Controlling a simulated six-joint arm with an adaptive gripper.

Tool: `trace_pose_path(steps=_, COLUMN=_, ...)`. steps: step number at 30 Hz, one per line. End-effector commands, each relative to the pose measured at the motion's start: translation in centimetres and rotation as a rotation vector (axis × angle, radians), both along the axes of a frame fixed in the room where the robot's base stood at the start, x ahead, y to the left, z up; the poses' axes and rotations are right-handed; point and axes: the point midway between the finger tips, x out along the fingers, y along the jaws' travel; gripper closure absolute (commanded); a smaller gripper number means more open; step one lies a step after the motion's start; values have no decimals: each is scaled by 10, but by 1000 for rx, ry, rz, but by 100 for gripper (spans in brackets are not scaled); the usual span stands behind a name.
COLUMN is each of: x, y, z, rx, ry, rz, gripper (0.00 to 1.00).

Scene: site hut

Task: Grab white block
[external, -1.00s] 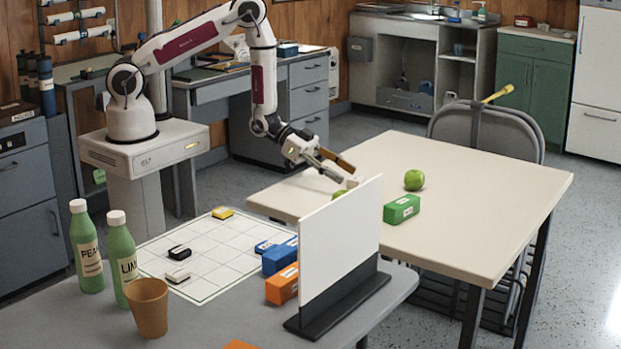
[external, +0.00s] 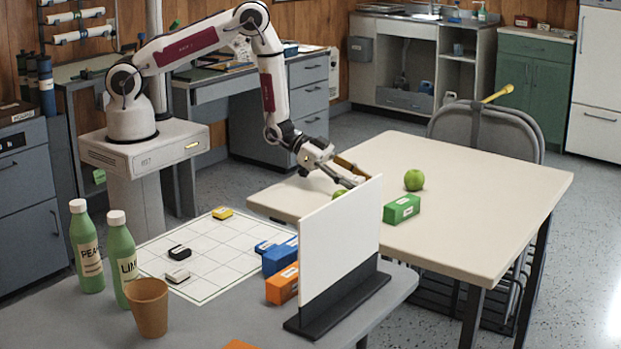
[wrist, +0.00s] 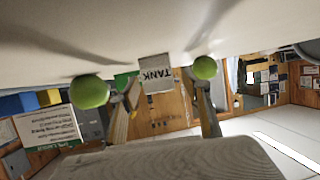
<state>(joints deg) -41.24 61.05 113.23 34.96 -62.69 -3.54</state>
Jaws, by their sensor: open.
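A white block (wrist: 157,76) with TANK on its label lies on the pale table in the wrist view, ahead of my gripper (wrist: 161,92) and between the lines of its two fingers. The fingers are spread apart with nothing held. In the external view my gripper (external: 362,180) is low over the pale table's near-left part. Its tips reach behind the upright white panel (external: 340,240). I cannot make out the white block in the external view; the panel covers that area.
One green apple (external: 338,194) is close to my gripper; another apple (external: 414,180) and a green block (external: 402,209) are farther right on the pale table (external: 480,190). Bottles (external: 121,260), a brown cup (external: 148,306) and several coloured blocks occupy the grey table.

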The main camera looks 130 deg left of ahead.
Motion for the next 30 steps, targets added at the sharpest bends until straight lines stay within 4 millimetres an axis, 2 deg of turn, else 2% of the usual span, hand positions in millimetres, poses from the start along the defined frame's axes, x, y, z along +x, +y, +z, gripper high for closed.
trace_pose_path(steps=8, x=0, y=0, z=0, rx=0, ry=-1, rz=0, gripper=53)
trace_pose_path(steps=13, x=0, y=0, z=0, rx=0, ry=-1, rz=0, gripper=94)
trace_pose_path(steps=30, x=0, y=1, z=8, rx=2, ry=-2, rz=1, gripper=96)
